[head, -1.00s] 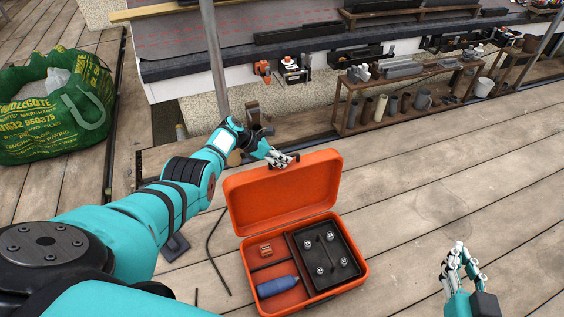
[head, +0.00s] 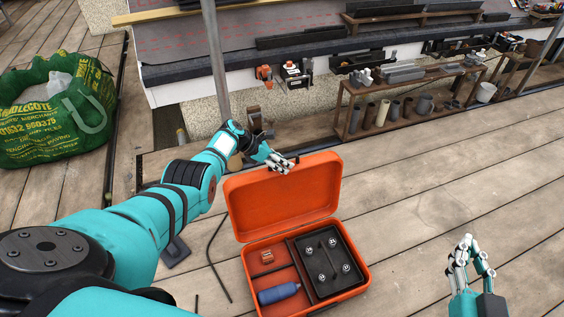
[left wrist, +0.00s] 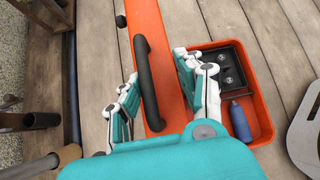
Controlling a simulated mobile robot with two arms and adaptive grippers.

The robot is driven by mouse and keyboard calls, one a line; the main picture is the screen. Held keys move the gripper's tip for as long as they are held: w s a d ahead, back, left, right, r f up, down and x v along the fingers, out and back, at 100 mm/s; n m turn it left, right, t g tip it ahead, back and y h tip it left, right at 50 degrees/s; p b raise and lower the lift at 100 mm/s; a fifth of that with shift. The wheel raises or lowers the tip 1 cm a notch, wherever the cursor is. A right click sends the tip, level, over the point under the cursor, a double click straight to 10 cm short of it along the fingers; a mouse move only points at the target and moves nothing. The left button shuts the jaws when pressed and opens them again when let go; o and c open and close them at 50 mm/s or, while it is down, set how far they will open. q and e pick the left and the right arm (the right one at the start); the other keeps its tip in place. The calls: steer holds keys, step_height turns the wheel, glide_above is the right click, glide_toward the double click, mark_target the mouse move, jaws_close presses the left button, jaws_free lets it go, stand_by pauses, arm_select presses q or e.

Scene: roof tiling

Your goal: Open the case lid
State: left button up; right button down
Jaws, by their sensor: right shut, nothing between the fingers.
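An orange case (head: 362,275) sits on the wooden deck with its lid (head: 285,195) standing raised and tilted back. Inside are a blue bottle (head: 278,293), a small orange-brown item (head: 266,257) and a black tray (head: 345,240) with several round silver pieces. My left gripper (head: 281,163) is at the lid's top edge. In the left wrist view its spread fingers (left wrist: 157,85) stand on either side of the lid's black handle (left wrist: 147,85), with gaps showing between. My right gripper (head: 468,255) is shut and empty, above the deck to the right of the case.
A scaffold pole (head: 215,65) rises behind my left arm. A low wooden shelf (head: 425,80) with pots and tubes stands along the roof edge. A green bag (head: 60,110) is at the left. A bent black rod (head: 215,250) lies left of the case. The deck to the right is clear.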

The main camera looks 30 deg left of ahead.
arm_select(q)
steer(key=v, duration=1.2)
stand_by(0.5)
